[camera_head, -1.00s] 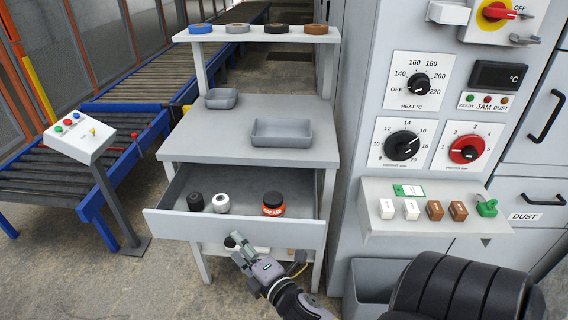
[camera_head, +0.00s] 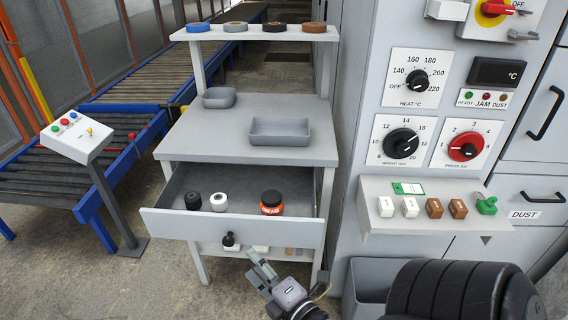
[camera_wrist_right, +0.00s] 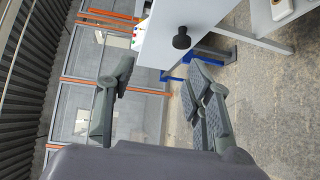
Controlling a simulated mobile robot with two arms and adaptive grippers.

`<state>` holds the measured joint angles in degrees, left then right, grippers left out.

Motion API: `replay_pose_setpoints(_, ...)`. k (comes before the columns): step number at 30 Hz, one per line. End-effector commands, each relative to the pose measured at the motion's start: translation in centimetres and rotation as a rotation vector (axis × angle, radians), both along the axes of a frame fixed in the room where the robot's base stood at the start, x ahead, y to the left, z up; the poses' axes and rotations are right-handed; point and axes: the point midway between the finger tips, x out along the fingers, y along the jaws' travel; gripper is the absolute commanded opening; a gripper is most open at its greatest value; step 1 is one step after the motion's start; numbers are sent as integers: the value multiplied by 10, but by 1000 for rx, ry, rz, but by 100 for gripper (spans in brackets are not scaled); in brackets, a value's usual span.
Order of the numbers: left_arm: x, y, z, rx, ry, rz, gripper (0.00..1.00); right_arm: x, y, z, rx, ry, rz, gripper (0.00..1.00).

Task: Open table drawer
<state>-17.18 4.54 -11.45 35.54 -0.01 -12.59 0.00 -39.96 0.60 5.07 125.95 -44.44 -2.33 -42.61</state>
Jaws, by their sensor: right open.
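The table drawer (camera_head: 233,229) is pulled out of the grey table, and its inside shows. Its dark round knob (camera_head: 229,240) sits low on the drawer front and also shows in the right wrist view (camera_wrist_right: 181,40). In the drawer lie a black roll (camera_head: 193,201), a white roll (camera_head: 219,202) and an orange grease jar (camera_head: 271,203). My right gripper (camera_head: 257,264) is open and empty, in front of the drawer and to the lower right of the knob. In the wrist view its fingers (camera_wrist_right: 160,85) are spread, apart from the knob. My left gripper is out of view.
Two grey trays (camera_head: 280,142) (camera_head: 219,107) rest on the tabletop (camera_head: 195,145), below a shelf with tape rolls. A control cabinet (camera_head: 345,190) stands close on the right, with a grey bin (camera_head: 372,283) beneath. A button post (camera_head: 113,203) and roller conveyor stand left.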

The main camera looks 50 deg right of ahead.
Motion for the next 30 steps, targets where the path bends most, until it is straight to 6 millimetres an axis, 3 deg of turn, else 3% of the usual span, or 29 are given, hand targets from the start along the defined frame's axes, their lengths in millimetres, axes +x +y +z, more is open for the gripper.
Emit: replay_pose_setpoints(30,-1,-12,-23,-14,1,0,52,-72,5,-2,0,2,-1,47)
